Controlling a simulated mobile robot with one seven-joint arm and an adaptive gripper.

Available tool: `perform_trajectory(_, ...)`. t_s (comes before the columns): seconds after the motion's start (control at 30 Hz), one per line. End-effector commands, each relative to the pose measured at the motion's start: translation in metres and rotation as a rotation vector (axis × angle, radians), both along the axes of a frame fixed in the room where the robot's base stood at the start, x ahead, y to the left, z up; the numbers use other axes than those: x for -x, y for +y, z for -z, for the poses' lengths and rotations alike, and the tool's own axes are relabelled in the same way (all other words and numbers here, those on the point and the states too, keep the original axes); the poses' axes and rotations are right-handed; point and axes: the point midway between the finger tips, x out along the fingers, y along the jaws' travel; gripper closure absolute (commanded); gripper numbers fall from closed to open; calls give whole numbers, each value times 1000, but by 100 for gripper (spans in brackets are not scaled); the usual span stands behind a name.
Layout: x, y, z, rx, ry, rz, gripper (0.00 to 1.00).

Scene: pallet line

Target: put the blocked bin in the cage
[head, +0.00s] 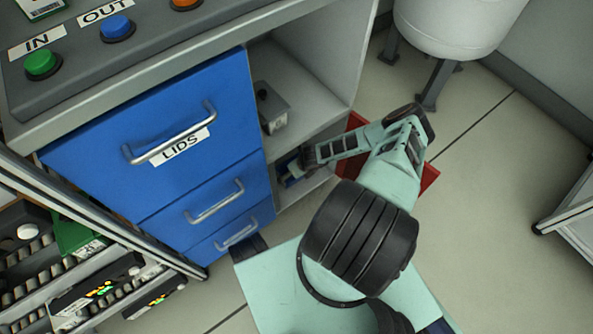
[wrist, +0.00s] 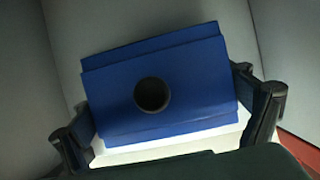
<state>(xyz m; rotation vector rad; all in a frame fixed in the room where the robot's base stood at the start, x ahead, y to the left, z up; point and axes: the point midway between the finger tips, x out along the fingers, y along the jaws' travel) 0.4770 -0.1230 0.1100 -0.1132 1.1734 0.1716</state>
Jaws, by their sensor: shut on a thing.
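A blue bin (wrist: 190,75) with a round dark opening fills the middle of the wrist view, and a white strip shows along its near edge. My gripper (wrist: 172,120) has one finger on each side of the bin and is shut on it. In the head view my gripper (head: 297,168) reaches into the lower open compartment of the cabinet, where a small part of the blue bin (head: 290,181) shows. The rest of the bin is hidden there. I cannot tell what blocks it, or whether it touches the shelf. I cannot make out a cage for certain.
The cabinet (head: 310,75) has blue drawers (head: 165,120), one labelled LIDS. A grey box (head: 271,108) sits on the shelf above. A red thing (head: 429,178) lies behind my arm. A rack with several bins (head: 75,232) stands at left, a white tank (head: 445,25) at back.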

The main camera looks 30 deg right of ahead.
Motion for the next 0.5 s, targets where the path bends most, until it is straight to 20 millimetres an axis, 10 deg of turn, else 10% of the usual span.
perform_trajectory(0.43,0,1,6,0,-1,2,55)
perform_trajectory(0.47,1,1,7,0,0,2,5)
perform_trajectory(0.5,1,1,6,0,0,2,1)
